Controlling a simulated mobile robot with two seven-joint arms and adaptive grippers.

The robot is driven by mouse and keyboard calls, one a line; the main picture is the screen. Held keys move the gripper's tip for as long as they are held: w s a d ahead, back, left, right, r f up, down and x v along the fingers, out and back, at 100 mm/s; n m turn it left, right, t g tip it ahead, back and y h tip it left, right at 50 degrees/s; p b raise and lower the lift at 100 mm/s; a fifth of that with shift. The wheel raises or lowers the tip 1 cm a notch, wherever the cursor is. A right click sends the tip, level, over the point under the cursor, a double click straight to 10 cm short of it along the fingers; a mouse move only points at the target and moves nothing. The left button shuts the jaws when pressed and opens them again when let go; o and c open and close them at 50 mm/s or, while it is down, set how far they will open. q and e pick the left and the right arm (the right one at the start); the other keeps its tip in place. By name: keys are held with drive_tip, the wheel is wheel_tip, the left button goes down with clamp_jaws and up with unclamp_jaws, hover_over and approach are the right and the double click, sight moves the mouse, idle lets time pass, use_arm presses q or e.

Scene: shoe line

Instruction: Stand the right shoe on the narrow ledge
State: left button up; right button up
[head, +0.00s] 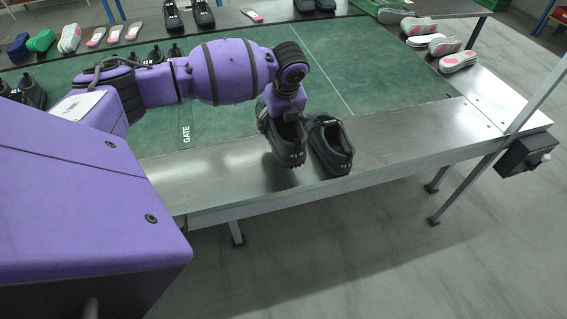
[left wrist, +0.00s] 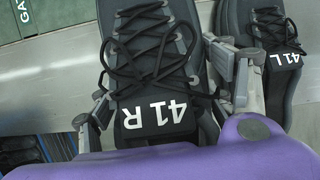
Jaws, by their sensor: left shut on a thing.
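The right shoe (head: 284,143), black with a "41 R" tag, is in my left gripper (head: 289,106), over the narrow metal ledge (head: 400,142) along the front of the green surface. Whether its sole touches the ledge cannot be told. In the left wrist view, my left gripper's fingers (left wrist: 160,88) are closed on both sides of the laced right shoe (left wrist: 145,55). The left shoe (head: 330,146), tagged "41 L", stands on the ledge just to the right; it also shows in the left wrist view (left wrist: 273,55). My right gripper is not in view.
The green surface (head: 370,75) behind the ledge is marked "GATE". Pink-and-white soles (head: 443,46) lie on the right-hand metal strip, and several more shoes and parts line the far side. The ledge is clear to the right of the left shoe. A dark box (head: 524,155) hangs at the right end.

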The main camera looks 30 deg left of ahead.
use_arm(q)
drive_tip(key=shift+w+a, duration=0.15)
drive_tip(key=shift+a, duration=0.05)
drive_tip(key=shift+f, duration=0.4)
wheel_tip(320, 180, down, 5)
drive_tip(key=shift+f, duration=1.95)
drive_tip(key=shift+f, duration=0.15)
drive_tip(key=o, duration=1.5)
